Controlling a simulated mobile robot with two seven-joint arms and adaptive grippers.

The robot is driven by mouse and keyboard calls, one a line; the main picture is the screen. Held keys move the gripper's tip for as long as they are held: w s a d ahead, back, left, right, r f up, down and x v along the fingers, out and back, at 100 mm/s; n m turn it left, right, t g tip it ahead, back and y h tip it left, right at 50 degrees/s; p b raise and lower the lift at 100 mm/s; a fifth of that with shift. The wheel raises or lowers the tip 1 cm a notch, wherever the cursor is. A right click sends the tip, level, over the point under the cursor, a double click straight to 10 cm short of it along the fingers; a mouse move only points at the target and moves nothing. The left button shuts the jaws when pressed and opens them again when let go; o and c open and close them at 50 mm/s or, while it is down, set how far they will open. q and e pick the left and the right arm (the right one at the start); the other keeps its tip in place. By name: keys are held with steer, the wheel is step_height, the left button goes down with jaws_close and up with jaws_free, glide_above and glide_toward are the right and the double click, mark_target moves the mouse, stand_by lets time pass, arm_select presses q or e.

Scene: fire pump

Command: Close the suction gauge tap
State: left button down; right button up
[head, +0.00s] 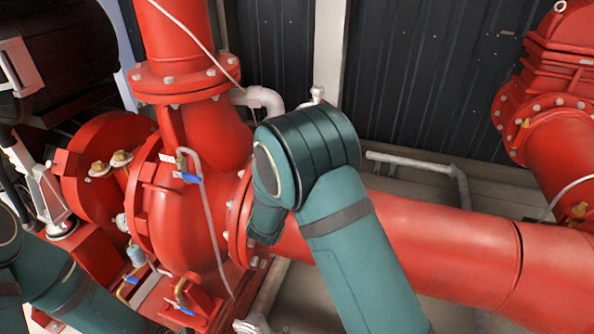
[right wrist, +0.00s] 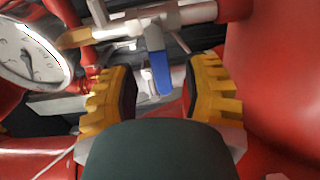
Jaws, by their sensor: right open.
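In the right wrist view, a small metal tap with a blue lever handle (right wrist: 157,63) sits on a pipe beside a round white-faced gauge (right wrist: 32,55). The lever points down in the picture, toward the gap between my fingers. My right gripper (right wrist: 161,98) is open, its yellow ribbed fingers on either side of the lever's lower end. I cannot tell whether either finger touches it. In the head view, my right arm crosses the middle and its gripper is hidden. My left arm shows at lower left, without its gripper.
A large red pump casing (head: 182,232) stands at left, with thin pipes and another blue-handled tap (head: 189,178) on it. A thick red pipe (head: 440,245) runs right. A dark corrugated wall (head: 430,80) closes the back. Red surfaces flank my right gripper closely.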

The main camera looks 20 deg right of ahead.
steer(key=v, duration=1)
steer(key=shift+s+a, duration=0.15)
steer(key=shift+s, duration=0.05)
